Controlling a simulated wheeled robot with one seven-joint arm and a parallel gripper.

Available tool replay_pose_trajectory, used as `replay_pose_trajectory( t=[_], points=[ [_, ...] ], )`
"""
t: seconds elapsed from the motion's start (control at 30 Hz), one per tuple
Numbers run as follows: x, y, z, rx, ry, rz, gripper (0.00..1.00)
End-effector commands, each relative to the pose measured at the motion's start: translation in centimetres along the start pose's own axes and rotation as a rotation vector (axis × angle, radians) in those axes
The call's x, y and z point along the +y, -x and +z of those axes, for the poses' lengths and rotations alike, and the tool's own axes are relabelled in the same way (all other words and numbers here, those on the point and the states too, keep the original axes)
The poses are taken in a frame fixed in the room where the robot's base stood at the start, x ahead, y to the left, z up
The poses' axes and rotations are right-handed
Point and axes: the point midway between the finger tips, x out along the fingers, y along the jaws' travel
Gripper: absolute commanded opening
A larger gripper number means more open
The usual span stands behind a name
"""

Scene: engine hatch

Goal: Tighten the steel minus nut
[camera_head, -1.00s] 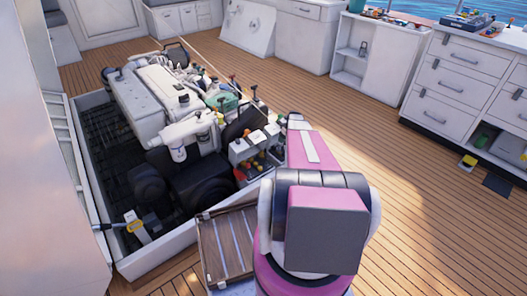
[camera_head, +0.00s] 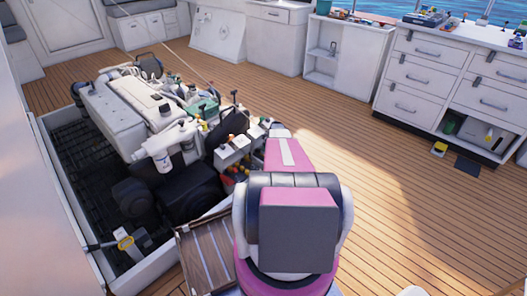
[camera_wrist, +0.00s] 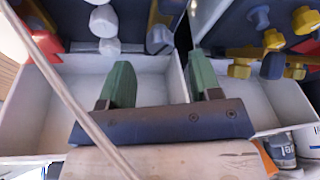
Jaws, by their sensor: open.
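In the wrist view, my gripper (camera_wrist: 163,80) is open, with two green fingers spread apart and nothing between them. White compartments and a divider (camera_wrist: 180,78) lie behind the fingers. Beyond them, grey and white rounded knobs or nuts (camera_wrist: 104,22) show at the upper middle, and yellow ones (camera_wrist: 240,68) with dark bolts at the upper right. I cannot tell which is the steel minus nut; no minus mark is readable. In the head view, my arm hides the gripper beside the white box with red and yellow parts (camera_head: 236,155) at the engine's near right.
The engine (camera_head: 120,115) sits in the open floor hatch at the left. A slatted wooden panel (camera_head: 208,255) lies at the hatch's near edge. A pale bar or hose (camera_wrist: 70,95) crosses the wrist view. White drawer cabinets (camera_head: 425,80) stand at the right. The wooden deck (camera_head: 400,210) between is mostly clear.

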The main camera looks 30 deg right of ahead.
Motion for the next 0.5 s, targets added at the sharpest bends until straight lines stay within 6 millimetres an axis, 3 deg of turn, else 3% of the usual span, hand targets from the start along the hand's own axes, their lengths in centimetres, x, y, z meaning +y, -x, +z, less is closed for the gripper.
replay_pose_trajectory(
  t=[0.2,0.5],
  points=[
    [0.1,-3.5,-0.1,0.000,0.000,0.000,0.58],
    [0.0,-4.2,-0.1,0.000,0.000,0.000,0.58]
  ],
)
